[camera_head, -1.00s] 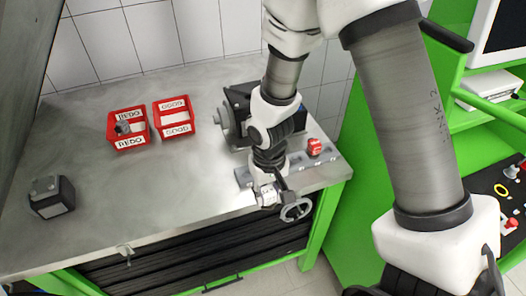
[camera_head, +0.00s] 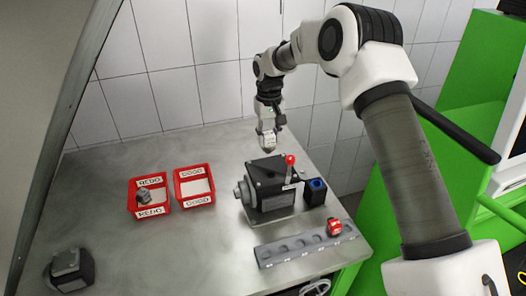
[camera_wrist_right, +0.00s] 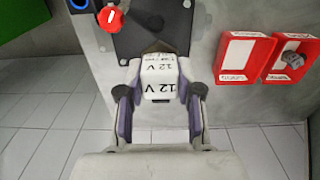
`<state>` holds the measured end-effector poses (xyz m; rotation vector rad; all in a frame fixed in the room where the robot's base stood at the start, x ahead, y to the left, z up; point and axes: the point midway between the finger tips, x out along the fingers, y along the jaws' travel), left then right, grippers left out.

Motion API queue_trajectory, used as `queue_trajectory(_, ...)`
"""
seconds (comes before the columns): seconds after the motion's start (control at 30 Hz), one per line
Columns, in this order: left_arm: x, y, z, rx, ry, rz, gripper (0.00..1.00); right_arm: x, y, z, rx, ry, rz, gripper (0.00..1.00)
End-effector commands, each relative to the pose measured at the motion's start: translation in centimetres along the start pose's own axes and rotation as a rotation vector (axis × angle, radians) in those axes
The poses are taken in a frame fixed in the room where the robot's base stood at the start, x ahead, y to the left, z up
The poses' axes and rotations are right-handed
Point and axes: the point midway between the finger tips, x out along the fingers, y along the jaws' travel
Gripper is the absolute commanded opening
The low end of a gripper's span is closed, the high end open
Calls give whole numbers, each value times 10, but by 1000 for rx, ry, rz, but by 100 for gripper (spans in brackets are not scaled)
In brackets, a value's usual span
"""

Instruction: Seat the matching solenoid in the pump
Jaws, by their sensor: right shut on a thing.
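My right gripper (camera_head: 268,130) is above the back of the black pump (camera_head: 268,181), pointing down. It is shut on a white solenoid (camera_wrist_right: 158,72) marked "12 V", which shows clearly between the fingers in the right wrist view. The solenoid also shows under the gripper in the head view (camera_head: 268,142). It appears to be held above the pump's top; the wrist view does not show clearly whether they touch. My left gripper is not in view.
Left are the REDO bin (camera_head: 151,211), holding a grey part, and the empty GOOD bin (camera_head: 195,203). A dark box (camera_head: 72,270) sits front left.

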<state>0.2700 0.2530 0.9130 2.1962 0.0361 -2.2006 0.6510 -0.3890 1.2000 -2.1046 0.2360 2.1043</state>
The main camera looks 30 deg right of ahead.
Motion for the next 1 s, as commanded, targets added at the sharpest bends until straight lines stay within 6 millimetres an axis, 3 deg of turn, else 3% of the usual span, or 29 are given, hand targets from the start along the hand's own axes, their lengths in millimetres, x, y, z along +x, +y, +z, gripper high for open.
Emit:
queue_trajectory(0.03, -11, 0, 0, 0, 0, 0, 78, -4, 4, 2, 7, -5, -1, 10)
queue_trajectory(0.17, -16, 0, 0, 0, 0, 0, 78, 3, 8, 5, 15, -2, 1, 10)
queue_trajectory(0.37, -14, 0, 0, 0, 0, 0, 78, 18, 7, 6, 14, -3, 1, 10)
queue_trajectory(0.8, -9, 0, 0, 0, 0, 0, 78, 70, 7, 6, 14, -1, 0, 10)
queue_trajectory(1.0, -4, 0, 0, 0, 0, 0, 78, 83, 7, 6, 14, 0, 0, 10)
